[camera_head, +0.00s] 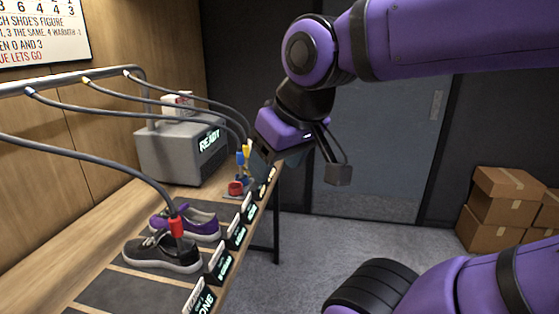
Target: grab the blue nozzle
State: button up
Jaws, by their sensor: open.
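The blue nozzle (240,158) stands upright at the far end of the bench, beside the yellow nozzle (247,149), with a small red item (236,188) just below. My gripper (302,168) is to the right of the nozzles, past the bench edge. Its jaws are spread wide and appear empty. One finger with a dark pad shows clearly on the right; the other is close to the nozzles and partly hard to make out. I cannot tell whether it touches anything.
A grey machine (181,151) reading "READY" stands behind the nozzles, with hoses running overhead. A red nozzle (176,228) sits in a dark sneaker (160,256), with a purple sneaker (200,223) behind it. Small label cards line the bench edge. Cardboard boxes (500,210) are stacked at right.

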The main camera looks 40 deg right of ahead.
aim_at(239, 155)
jog(key=i+l, duration=0.2)
jog(key=l, duration=0.2)
jog(key=i+l, duration=0.2)
jog(key=l, duration=0.2)
jog(key=i+l, duration=0.2)
jog(key=l, duration=0.2)
jog(key=i+l, duration=0.2)
jog(key=l, duration=0.2)
jog(key=i+l, duration=0.2)
jog(key=l, duration=0.15)
jog(key=i+l, duration=0.2)
jog(key=l, duration=0.2)
jog(key=i+l, duration=0.2)
jog(key=l, duration=0.2)
jog(key=i+l, duration=0.2)
jog(key=l, duration=0.2)
jog(key=i+u, duration=0.05)
